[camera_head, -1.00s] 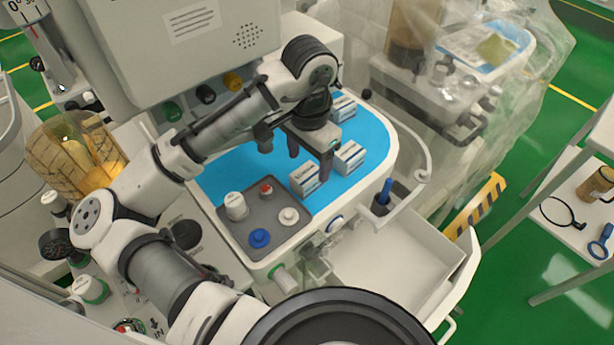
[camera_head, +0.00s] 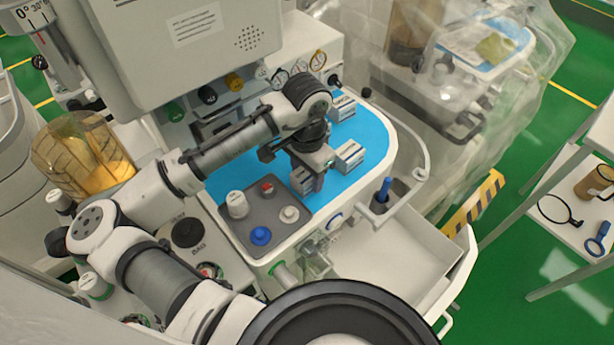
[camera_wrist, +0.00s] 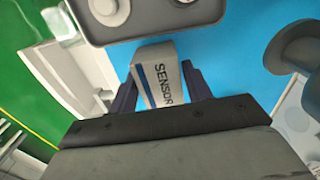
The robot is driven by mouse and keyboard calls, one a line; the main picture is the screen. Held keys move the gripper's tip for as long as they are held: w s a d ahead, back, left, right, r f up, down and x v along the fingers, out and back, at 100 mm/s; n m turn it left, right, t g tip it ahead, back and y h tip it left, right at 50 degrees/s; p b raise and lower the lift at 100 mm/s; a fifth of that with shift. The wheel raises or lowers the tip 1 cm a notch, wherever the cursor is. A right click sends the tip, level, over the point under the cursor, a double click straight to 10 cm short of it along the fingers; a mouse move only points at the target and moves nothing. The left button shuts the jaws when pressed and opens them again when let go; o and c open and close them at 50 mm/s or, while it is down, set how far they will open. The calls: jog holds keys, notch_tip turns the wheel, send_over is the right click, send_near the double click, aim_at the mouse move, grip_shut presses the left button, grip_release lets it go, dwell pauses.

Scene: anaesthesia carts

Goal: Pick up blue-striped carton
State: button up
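A white blue-striped carton (camera_head: 301,180) stands on the blue mat just behind the grey tray. In the wrist view this carton (camera_wrist: 158,76) shows a blue stripe and the word SENSOR. My gripper (camera_head: 312,178) is low over it, pointing down. In the wrist view my gripper (camera_wrist: 160,85) has one dark finger on each side of the carton. The fingers stand apart, close to its sides; I cannot make out firm contact. Part of the carton is hidden by my gripper in the head view.
Two similar cartons stand nearby on the mat, one to the right (camera_head: 349,155) and one farther back (camera_head: 343,107). The grey tray (camera_head: 246,221) holds several caps and small bottles. An open drawer (camera_head: 400,262) juts out in front.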

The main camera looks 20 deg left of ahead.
jog(key=c, duration=0.6)
notch_tip(320, 180, up, 20)
jog(key=shift+b, duration=0.8)
